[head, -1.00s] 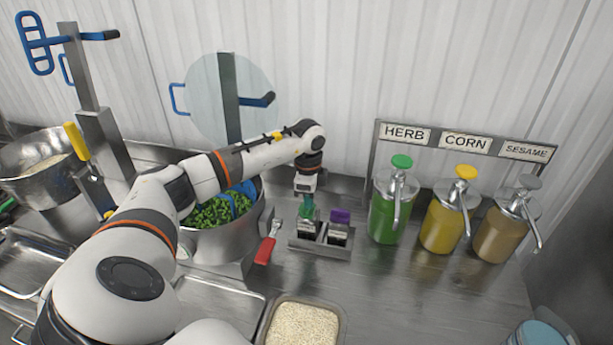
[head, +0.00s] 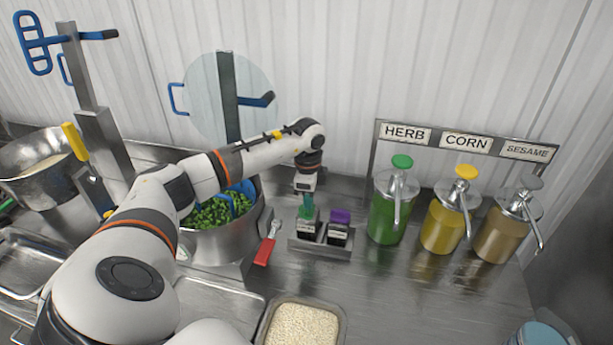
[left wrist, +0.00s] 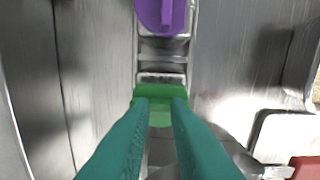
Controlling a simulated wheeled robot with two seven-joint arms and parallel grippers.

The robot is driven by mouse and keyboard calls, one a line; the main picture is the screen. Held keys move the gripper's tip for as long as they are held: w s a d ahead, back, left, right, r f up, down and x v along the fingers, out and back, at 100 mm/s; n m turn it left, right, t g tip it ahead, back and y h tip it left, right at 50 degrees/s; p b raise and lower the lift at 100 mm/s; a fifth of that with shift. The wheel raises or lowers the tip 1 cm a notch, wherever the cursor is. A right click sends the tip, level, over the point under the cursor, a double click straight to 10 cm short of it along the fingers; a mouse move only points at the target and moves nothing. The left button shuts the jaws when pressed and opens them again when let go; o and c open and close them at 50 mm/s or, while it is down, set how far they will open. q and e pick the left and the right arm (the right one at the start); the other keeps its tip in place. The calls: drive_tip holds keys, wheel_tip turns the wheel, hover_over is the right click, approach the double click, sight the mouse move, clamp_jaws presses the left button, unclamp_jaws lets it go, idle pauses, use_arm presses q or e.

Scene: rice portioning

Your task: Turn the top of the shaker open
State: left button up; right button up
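The shaker with the green top (head: 307,213) stands upright in a small metal holder, to the left of the shaker with the purple top (head: 340,217). My left gripper (head: 307,200) points straight down over the green top. In the left wrist view its two teal fingers (left wrist: 161,103) reach to the green top (left wrist: 160,92), with a narrow gap between them where green shows. I cannot tell whether they press on it. The purple top (left wrist: 163,12) shows above it in the wrist view. The shaker's body is mostly hidden there. My right gripper is not in view.
A red-handled tool (head: 266,246) lies close left of the metal holder (head: 321,248). A pot of greens (head: 222,242) is further left. A tray of grain (head: 302,327) is in front. Three pump bottles, the nearest with a green top (head: 401,162), stand to the right.

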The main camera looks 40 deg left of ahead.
use_arm(q)
drive_tip(key=shift+o, duration=0.2)
drive_tip(key=shift+s+d+f, duration=0.1)
drive_tip(key=shift+s+f, duration=0.25)
drive_tip(key=shift+f, duration=0.25)
drive_tip(key=shift+o, duration=0.4)
drive_tip(key=shift+w+r+p, duration=0.1)
drive_tip(key=shift+r+p, duration=0.65)
drive_tip(key=shift+r, duration=0.1)
drive_tip(key=r+p, duration=0.1)
drive_tip(key=r, duration=0.1)
drive_tip(key=r+p, duration=0.3)
drive_tip(key=r, duration=0.1)
drive_tip(key=shift+w+a+r+p, duration=0.2)
drive_tip(key=shift+a+r+p, duration=0.05)
drive_tip(key=shift+p, duration=0.05)
drive_tip(key=shift+d, duration=0.1)
